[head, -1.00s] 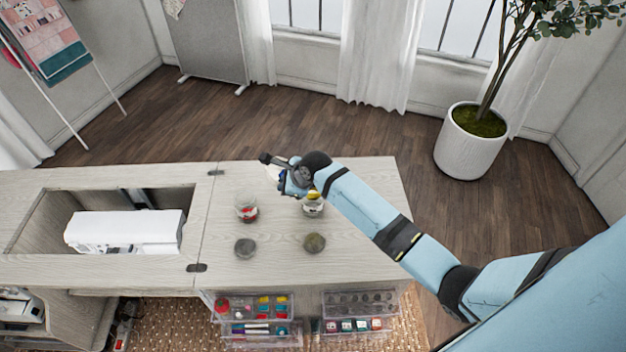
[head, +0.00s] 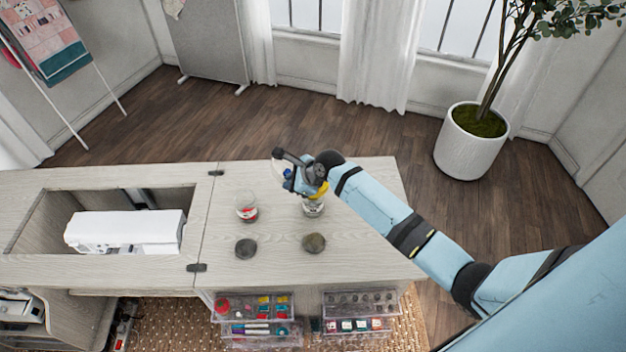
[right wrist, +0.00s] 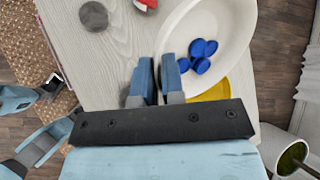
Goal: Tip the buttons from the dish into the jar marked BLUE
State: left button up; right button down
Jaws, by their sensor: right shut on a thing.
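My right gripper (right wrist: 157,82) is shut on the rim of a white dish (right wrist: 241,28). Several blue buttons (right wrist: 202,56) lie together inside it. In the head view the dish (head: 279,170) is mostly hidden behind my right gripper (head: 291,176), above the table; its tilt is hard to judge. A clear jar with red contents (head: 246,208) stands on the table to the left. A second jar (head: 313,209) stands under my right wrist, partly covered. No jar label is readable. Light-blue arm parts, possibly my left arm, show at the right wrist view's left edge.
Two round dark lids (head: 246,248) (head: 314,243) lie in front of the jars. A white sewing machine (head: 125,231) sits in the cabinet opening at left. Clear drawers (head: 256,306) stick out below the front edge. The tabletop (head: 375,180) is bare at right.

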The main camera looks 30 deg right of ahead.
jog(key=shift+s+d+f+y, duration=0.1)
jog(key=shift+d+f+y, duration=0.25)
jog(key=shift+y, duration=0.25)
jog(key=shift+s+d+r+m+t+y, duration=0.1)
jog(key=shift+d+r+m+t+y, duration=0.45)
jog(key=shift+y, duration=0.55)
dwell(0.8)
jog(key=shift+d+f+b, duration=0.1)
jog(key=shift+f+b, duration=0.05)
jog(key=shift+b, duration=0.3)
pick_arm(q)
jog(key=shift+d+f+b, duration=0.1)
jog(key=shift+f+b, duration=0.25)
jog(key=shift+f, duration=0.2)
pick_arm(e)
jog(key=shift+d, duration=0.1)
pick_arm(q)
notch_tip(320, 180, down, 9)
jog(key=b, duration=1)
jog(key=shift+d+f+m+h, duration=0.15)
jog(key=shift+d+m+h, duration=0.15)
jog(key=shift+d, duration=0.05)
pick_arm(e)
jog(key=d+t+y, duration=0.1)
jog(key=d+m+t+y, duration=0.1)
jog(key=d+y, duration=0.1)
jog(key=shift+s+f+m+y, duration=0.2)
jog(key=shift+s+m+y, duration=0.1)
jog(key=shift+s, duration=0.1)
